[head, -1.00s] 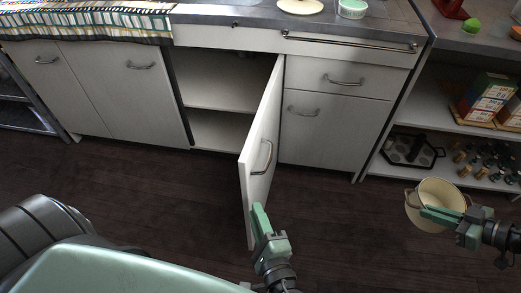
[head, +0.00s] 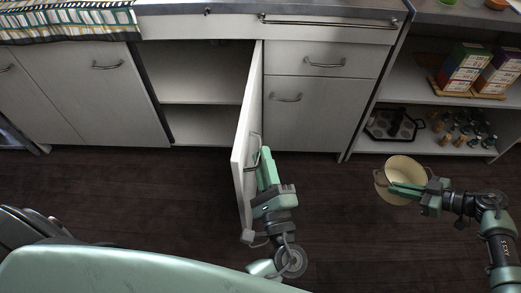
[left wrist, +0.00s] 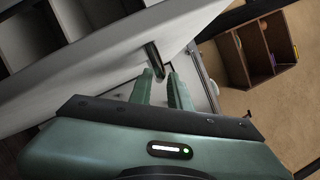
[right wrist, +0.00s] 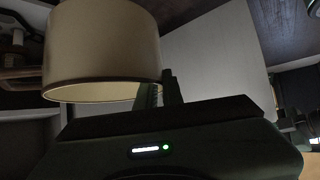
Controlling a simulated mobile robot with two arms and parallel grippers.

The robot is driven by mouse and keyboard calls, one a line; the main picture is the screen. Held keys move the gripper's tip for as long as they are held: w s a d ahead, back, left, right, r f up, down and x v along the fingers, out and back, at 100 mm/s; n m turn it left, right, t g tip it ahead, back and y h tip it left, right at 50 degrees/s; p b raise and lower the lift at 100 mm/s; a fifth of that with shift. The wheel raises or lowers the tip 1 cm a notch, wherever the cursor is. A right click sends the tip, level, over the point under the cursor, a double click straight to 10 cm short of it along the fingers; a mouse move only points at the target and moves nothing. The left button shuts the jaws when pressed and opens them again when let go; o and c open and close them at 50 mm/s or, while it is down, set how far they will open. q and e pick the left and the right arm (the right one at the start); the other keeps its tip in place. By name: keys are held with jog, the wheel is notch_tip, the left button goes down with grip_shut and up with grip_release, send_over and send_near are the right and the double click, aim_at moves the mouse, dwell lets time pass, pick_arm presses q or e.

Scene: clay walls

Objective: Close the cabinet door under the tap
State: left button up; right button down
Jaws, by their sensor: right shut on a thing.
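The cabinet door (head: 246,125) is white and stands open, swung out toward me to the right of its bare cabinet opening (head: 195,75). Its metal bar handle (head: 255,143) is on the door's right-hand face. My left gripper (head: 264,158) is at this handle. In the left wrist view, its two fingers (left wrist: 160,76) are apart, with the handle (left wrist: 154,62) just ahead of the tips. Whether the handle reaches between them is hard to tell. My right gripper (head: 394,188) is shut on a cream pot (head: 403,170), which also shows in the right wrist view (right wrist: 100,45).
Closed drawers and a door (head: 315,110) stand to the right of the opening, closed doors (head: 100,95) to the left. An open shelf (head: 440,120) with boxes, a muffin tin and jars is at the right. The dark floor (head: 150,190) is clear before the cabinet.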

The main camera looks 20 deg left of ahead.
pick_arm(q)
jog(key=shift+x, duration=1.2)
grip_shut()
jog(key=shift+f, duration=0.1)
dwell(0.5)
